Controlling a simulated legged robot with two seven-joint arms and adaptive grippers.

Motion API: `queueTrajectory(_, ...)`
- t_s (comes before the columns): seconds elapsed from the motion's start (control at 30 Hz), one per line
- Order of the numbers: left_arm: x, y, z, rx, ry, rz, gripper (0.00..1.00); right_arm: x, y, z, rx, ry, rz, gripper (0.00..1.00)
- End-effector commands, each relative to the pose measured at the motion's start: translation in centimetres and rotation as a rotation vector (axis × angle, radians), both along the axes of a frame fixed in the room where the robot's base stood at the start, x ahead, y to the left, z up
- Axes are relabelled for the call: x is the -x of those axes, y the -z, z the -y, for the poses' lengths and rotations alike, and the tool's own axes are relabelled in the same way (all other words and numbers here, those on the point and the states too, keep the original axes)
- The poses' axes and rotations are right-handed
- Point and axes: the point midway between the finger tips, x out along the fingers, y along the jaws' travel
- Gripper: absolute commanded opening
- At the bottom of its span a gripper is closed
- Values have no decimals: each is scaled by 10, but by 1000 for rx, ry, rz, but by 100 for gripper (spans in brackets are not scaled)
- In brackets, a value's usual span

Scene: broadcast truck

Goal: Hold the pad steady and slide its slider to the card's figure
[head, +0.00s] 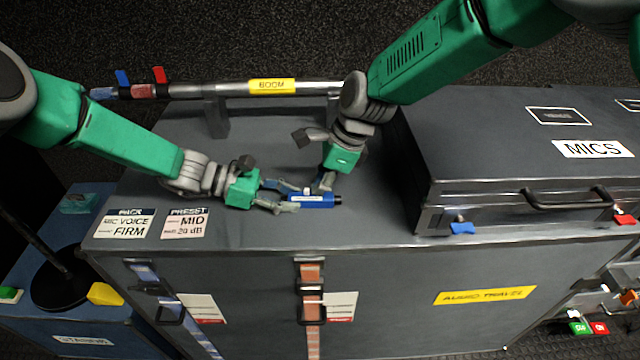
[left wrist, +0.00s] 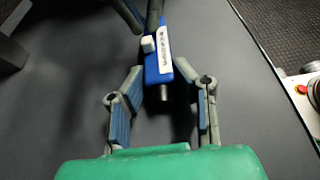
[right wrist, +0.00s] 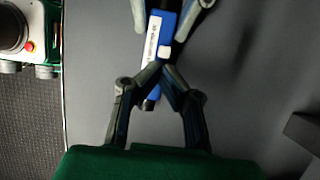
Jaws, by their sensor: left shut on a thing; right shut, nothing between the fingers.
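A small blue pad (head: 322,202) lies along the front of the grey case top, with a white label on it. My left gripper (head: 288,198) is shut on the pad's left part; the left wrist view shows the pad (left wrist: 158,68) between its fingers. A white slider (left wrist: 148,43) stands out from the pad's side. My right gripper (head: 325,186) is shut and empty, its joined tips (right wrist: 164,72) close to the slider (right wrist: 163,52); I cannot tell whether they touch. The preset card (head: 185,223) reads MID and what looks like 20 dB. The pad's scale is too small to read.
A closed MICS case (head: 490,170) stands to the right. A boom pole (head: 225,89) lies across the back. The case's front edge is close to the pad; the top behind it is clear.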

Motion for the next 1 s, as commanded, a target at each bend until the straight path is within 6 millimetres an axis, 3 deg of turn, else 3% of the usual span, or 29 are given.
queueTrajectory(0.23, 1, 3, -1, -5, -1, -2, 0, 0, 1, 38, 0, 6, -2, 0)
queueTrajectory(0.5, 1, 3, -1, -5, 0, -2, 0, -1, -57, 61, 1, 2, 3, 0)
queueTrajectory(0.7, 1, 3, -1, -5, 0, -2, 0, 0, -83, 72, 1, 1, 1, 0)
queueTrajectory(1.0, 1, 3, -1, -4, 0, -2, 0, 0, -91, 75, 1, 1, -1, 0)
